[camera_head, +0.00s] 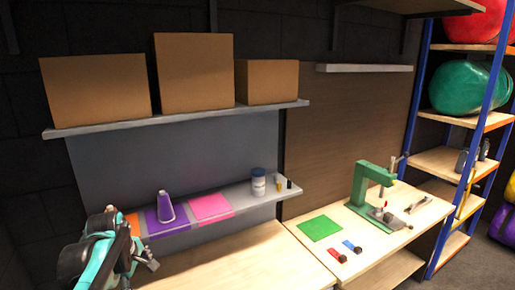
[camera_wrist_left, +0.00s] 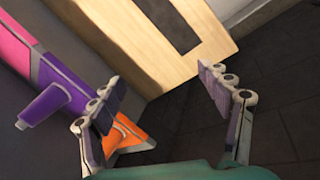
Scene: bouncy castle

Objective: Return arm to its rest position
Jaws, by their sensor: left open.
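My left arm comes in at the lower left of the head view, teal and black, with the left gripper (camera_head: 146,262) low beside the shelf's left end. In the left wrist view the left gripper (camera_wrist_left: 158,76) has its two fingers spread wide apart, with nothing between them. My right gripper is not in view.
The lower shelf (camera_head: 255,202) has orange, purple and pink patches (camera_head: 211,207) and a blue-white can (camera_head: 258,183). Three cardboard boxes (camera_head: 194,73) stand above. The bench (camera_head: 240,265) is bare at left; a green press (camera_head: 369,188) stands on the right bench.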

